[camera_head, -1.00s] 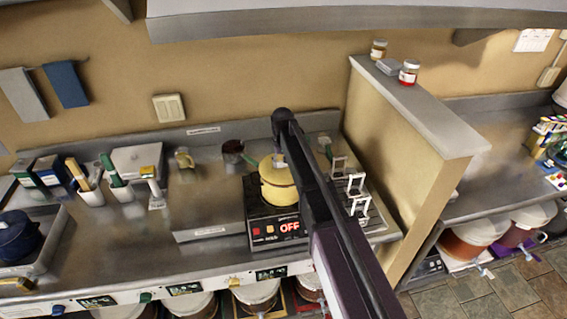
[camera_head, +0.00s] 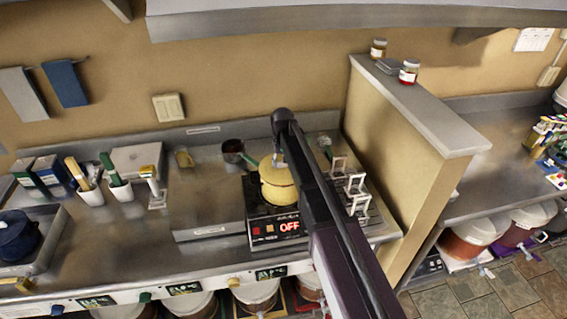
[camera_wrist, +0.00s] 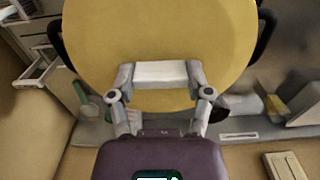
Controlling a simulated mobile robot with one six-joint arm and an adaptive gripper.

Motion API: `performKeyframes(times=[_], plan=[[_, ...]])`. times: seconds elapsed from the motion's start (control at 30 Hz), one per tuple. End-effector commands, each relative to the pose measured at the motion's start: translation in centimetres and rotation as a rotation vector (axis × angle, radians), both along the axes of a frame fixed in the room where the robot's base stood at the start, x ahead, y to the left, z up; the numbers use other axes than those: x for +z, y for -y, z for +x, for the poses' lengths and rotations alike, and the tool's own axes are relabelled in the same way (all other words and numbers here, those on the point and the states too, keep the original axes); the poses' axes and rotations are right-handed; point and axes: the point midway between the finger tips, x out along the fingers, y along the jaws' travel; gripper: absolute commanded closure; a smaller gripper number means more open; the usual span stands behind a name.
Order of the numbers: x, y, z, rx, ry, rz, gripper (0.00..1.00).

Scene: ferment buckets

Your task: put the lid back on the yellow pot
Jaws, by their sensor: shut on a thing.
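The yellow pot (camera_head: 279,194) stands on the black hot plate, partly behind my arm. Its yellow lid (camera_head: 270,170) is at the top of the pot; from here I cannot tell whether it is fully seated. In the wrist view the lid (camera_wrist: 160,30) fills the upper middle, with a pale bar handle (camera_wrist: 160,72) between my fingers. My gripper (camera_wrist: 161,82) is shut on that handle. In the head view my gripper (camera_head: 278,158) is directly above the pot, mostly hidden by the arm. Black pot handles show at both sides of the lid in the wrist view.
The hot plate (camera_head: 262,232) reads OFF. White racks (camera_head: 356,184) stand close on the right, before the partition wall (camera_head: 400,140). A dark saucepan (camera_head: 233,150) is just behind left. White utensil cups (camera_head: 120,191) stand farther left. The steel counter between is mostly clear.

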Motion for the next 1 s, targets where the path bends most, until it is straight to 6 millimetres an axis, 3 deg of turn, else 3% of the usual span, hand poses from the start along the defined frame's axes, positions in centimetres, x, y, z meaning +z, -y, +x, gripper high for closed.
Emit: performKeyframes(times=[0.23, 0.27, 0.37, 1.0], plan=[[0.01, 0.0, 0.0, 0.0, 0.0, 0.0, 0.87], [0.01, 0.0, 0.0, 0.0, 0.0, 0.0, 0.29], [0.01, 0.0, 0.0, 0.0, 0.0, 0.0, 0.0], [0.16, 0.0, 0.0, 0.0, 0.0, 0.0, 0.0]])
